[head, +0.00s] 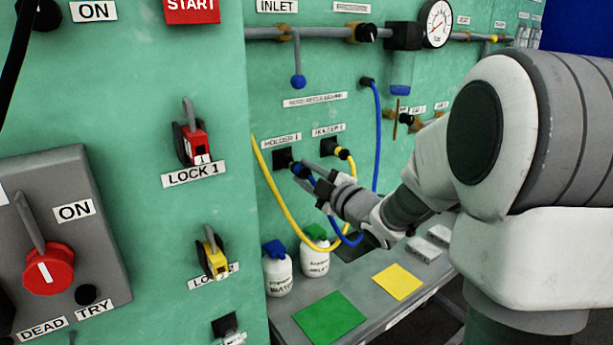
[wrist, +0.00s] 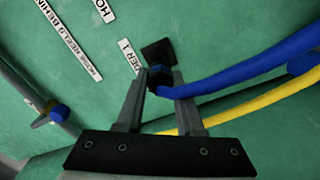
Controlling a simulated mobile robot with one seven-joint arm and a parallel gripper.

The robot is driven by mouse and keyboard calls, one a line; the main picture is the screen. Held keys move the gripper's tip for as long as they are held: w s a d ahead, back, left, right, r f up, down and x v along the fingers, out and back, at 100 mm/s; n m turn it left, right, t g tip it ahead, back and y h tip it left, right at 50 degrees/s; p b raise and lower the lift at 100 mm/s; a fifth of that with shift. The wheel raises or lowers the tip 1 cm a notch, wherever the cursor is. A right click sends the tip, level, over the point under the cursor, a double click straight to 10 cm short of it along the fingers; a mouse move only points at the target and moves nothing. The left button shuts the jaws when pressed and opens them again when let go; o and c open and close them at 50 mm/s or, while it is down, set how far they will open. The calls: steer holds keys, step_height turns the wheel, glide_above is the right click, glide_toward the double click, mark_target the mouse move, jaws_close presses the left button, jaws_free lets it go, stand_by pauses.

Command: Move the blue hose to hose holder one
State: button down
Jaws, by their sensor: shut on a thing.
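The blue hose (head: 378,135) runs down from a black fitting on the wall and loops low. Its free end has a blue and black connector (wrist: 160,80), seen in the wrist view. My gripper (head: 308,172) is shut on this connector, one finger on each side (wrist: 155,85). The connector is right in front of hose holder one (head: 283,158), a black square under the HOLDER 1 label. Holder one also shows just above the connector in the wrist view (wrist: 158,50). I cannot tell whether the connector touches it or is in it.
The yellow hose (head: 268,185) has its end at holder two (head: 328,146), close right of my gripper. Its loop crosses the blue hose below. Two white bottles (head: 278,275) stand on the shelf beneath, near green (head: 329,318) and yellow (head: 398,281) squares.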

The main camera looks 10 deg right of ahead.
mark_target(304, 172)
steer(key=shift+b+x, duration=0.7)
steer(key=shift+x, duration=0.95)
steer(key=shift+c, duration=2.3)
jaws_free()
steer(key=shift+s, duration=0.1)
steer(key=v, duration=1.7)
